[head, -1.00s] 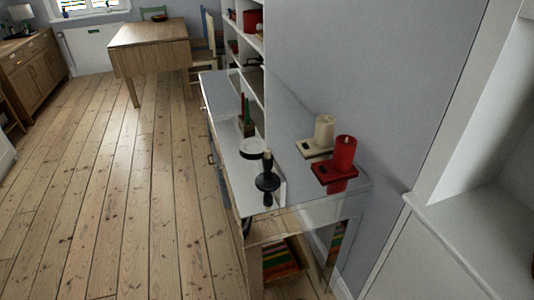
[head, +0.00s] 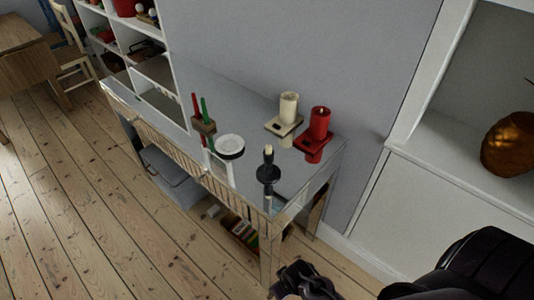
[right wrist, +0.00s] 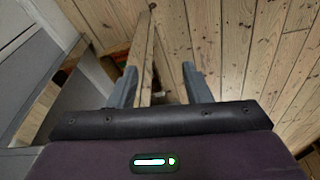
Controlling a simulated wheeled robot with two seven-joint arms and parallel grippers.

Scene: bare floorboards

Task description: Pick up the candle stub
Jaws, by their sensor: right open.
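A short pale candle stub (head: 268,150) stands upright in a black candlestick (head: 268,173) near the front right end of the mirrored console table (head: 190,98). My right gripper (head: 303,283) shows at the bottom edge of the head view, below and apart from the table, with its arm coming in from the lower right. In the right wrist view the right gripper (right wrist: 161,85) has its two fingers spread, with nothing between them but floorboards and a table edge behind. The stub cannot be made out in the right wrist view. My left gripper is not in view.
A cream candle (head: 288,106) and a red candle (head: 320,122) stand on square holders towards the wall. A white dish (head: 230,145) and a block with red and green tapers (head: 203,123) stand left of the candlestick. A crate (head: 243,232) sits under the table.

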